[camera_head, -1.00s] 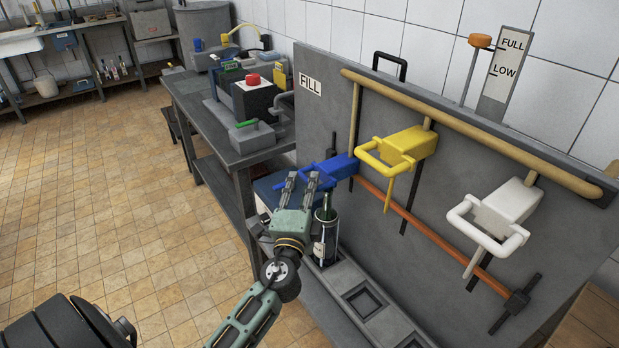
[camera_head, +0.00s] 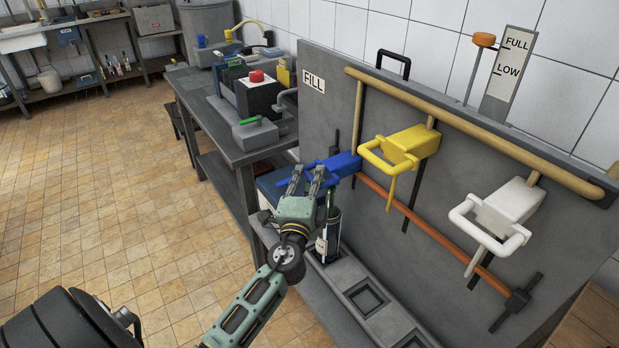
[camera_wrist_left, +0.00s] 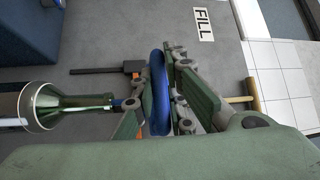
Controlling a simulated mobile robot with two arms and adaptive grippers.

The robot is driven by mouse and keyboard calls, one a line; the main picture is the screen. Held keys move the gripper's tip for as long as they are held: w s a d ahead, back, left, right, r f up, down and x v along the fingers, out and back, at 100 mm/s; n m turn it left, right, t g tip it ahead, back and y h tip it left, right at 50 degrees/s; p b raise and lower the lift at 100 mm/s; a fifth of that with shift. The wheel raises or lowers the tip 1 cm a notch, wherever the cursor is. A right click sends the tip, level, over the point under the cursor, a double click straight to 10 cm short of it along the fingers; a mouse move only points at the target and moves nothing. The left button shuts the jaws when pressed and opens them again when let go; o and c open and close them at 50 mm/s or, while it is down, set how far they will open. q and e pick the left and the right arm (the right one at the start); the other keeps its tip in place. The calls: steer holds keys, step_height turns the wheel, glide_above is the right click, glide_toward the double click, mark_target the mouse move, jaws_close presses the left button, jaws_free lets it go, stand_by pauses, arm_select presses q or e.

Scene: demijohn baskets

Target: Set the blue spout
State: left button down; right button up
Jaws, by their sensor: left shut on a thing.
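The blue spout (camera_head: 340,165) is mounted on the grey filling panel (camera_head: 480,150), left of the yellow spout (camera_head: 405,146) and the white spout (camera_head: 502,210). My left gripper (camera_head: 306,180) reaches it from the front left. In the left wrist view the blue handle bar (camera_wrist_left: 159,92) lies between my left gripper's fingers (camera_wrist_left: 160,100), which are shut on it. A bottle (camera_head: 328,232) stands upright in a holder below the blue spout; its neck also shows in the left wrist view (camera_wrist_left: 75,102). My right gripper is not in view.
An orange rail (camera_head: 430,228) and a tan pipe (camera_head: 480,128) run along the panel. A base with square sockets (camera_head: 366,298) lies in front. A workbench (camera_head: 225,135) with equipment stands behind at left. The tiled floor at left is clear.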

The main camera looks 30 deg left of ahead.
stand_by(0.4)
arm_select(q)
step_height(320, 180, up, 18)
steer(key=p, duration=1.4)
steer(key=shift+p, duration=0.3)
steer(key=c, duration=1.8)
jaws_free()
steer(key=shift+r, duration=0.1)
steer(key=shift+c, duration=0.2)
steer(key=shift+o, duration=0.4)
steer(key=v, duration=1.2)
